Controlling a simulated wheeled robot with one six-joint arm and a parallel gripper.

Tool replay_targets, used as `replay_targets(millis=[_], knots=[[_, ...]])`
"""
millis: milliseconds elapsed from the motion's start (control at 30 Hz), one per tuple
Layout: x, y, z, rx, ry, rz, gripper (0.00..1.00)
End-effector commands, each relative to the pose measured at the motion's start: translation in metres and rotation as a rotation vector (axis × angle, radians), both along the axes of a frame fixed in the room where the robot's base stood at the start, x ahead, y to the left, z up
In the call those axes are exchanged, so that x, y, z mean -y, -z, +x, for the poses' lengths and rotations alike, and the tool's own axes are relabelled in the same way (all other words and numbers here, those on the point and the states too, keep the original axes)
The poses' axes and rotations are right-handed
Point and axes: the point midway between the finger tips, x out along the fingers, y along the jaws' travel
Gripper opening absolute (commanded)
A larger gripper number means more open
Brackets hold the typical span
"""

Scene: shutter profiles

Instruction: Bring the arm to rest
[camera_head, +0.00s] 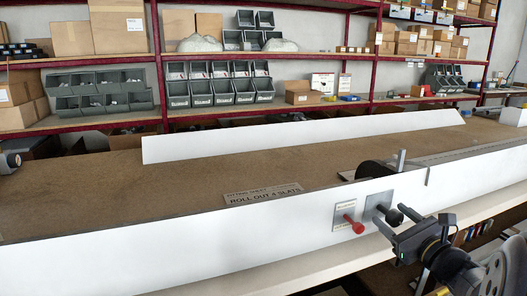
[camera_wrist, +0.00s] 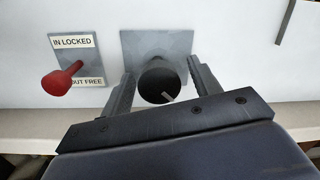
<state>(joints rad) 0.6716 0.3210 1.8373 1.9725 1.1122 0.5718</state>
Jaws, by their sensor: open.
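My gripper (camera_wrist: 161,72) is open, with one finger on each side of a black round knob (camera_wrist: 158,84) in the wrist view. A gap shows between the knob and each finger. The knob has a pale pointer line and sits on a grey square plate (camera_wrist: 136,42) on a white panel. In the head view my gripper (camera_head: 391,219) is at the front of this white panel (camera_head: 200,258), at the lower right. The knob is partly hidden there by the fingers.
A red knob (camera_wrist: 61,79) with a label reading "IN LOCKED" and "OUT FREE" is left of my gripper. A brown bench top (camera_head: 120,200) lies behind the panel, with a long white strip (camera_head: 300,135) at its back. Shelves with bins and boxes stand beyond.

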Motion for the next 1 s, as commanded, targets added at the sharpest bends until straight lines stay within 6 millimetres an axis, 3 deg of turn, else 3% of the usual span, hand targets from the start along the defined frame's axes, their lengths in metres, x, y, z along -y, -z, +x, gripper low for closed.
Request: replay_targets(millis=[267,800,1000], knots=[[0.003,0.0,-0.006,-0.001,0.002,0.002,0.59],[0.027,0.004,-0.085,-0.002,0.004,0.005,0.59],[0.031,0.006,-0.101,-0.003,-0.002,0.004,0.59]])
